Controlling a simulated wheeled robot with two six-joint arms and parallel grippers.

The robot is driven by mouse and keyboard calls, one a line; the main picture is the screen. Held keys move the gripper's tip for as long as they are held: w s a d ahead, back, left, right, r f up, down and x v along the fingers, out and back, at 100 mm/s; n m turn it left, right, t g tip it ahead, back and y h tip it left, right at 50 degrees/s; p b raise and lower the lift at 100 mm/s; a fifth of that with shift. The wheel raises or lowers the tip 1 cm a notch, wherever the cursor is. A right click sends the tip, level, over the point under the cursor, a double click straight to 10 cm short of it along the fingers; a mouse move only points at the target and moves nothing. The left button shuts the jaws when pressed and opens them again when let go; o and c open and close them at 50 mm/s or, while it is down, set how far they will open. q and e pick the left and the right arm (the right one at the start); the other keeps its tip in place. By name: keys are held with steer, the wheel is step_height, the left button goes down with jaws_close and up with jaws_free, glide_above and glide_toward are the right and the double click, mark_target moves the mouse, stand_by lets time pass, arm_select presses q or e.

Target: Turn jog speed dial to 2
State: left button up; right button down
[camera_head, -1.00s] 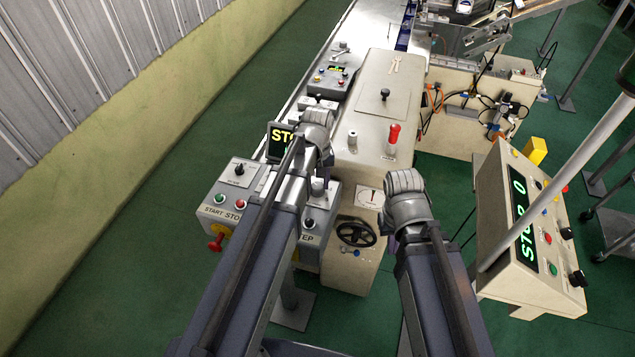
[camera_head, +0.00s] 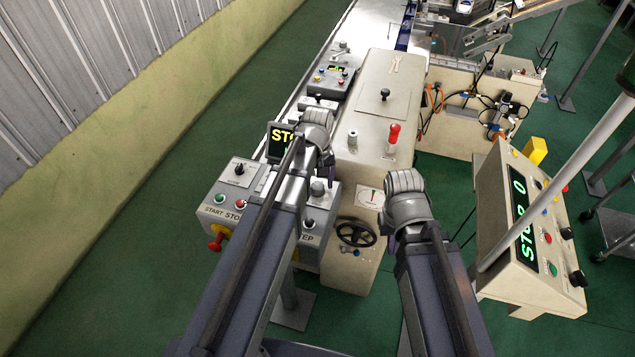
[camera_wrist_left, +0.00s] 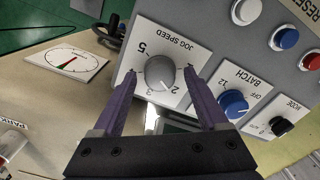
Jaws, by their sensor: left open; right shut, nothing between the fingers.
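The jog speed dial (camera_wrist_left: 160,72) is a round grey knob on a white JOG SPEED plate (camera_wrist_left: 147,48), upside down in the left wrist view. The figures 2, 3 and 5 show around it. The mark on the knob is too small to read surely. My left gripper (camera_wrist_left: 160,82) is open, its purple fingers reaching to either side of the knob; contact cannot be told. In the head view the dial (camera_head: 318,187) shows just below my left wrist, which hides most of that gripper. My right gripper (camera_head: 393,243) is mostly hidden beneath its wrist, with only a purple sliver showing.
In the left wrist view, the blue BATCH knob (camera_wrist_left: 233,103) and black MODE knob (camera_wrist_left: 279,126) sit beside the dial. A gauge (camera_wrist_left: 69,63) is at left. In the head view, a black handwheel (camera_head: 356,233) stands between my arms, and a control box (camera_head: 530,230) is at right.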

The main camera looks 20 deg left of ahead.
mark_target(317, 186)
arm_select(q)
steer(key=shift+r, duration=0.15)
arm_select(e)
steer(key=shift+r, duration=0.1)
arm_select(q)
step_height(317, 186, up, 8)
steer(key=p, duration=0.8)
steer(key=shift+f, duration=0.2)
arm_select(e)
step_height(317, 186, up, 8)
steer(key=shift+f, duration=0.2)
arm_select(q)
steer(key=shift+s+f, duration=0.1)
arm_select(e)
steer(key=shift+s, duration=0.1)
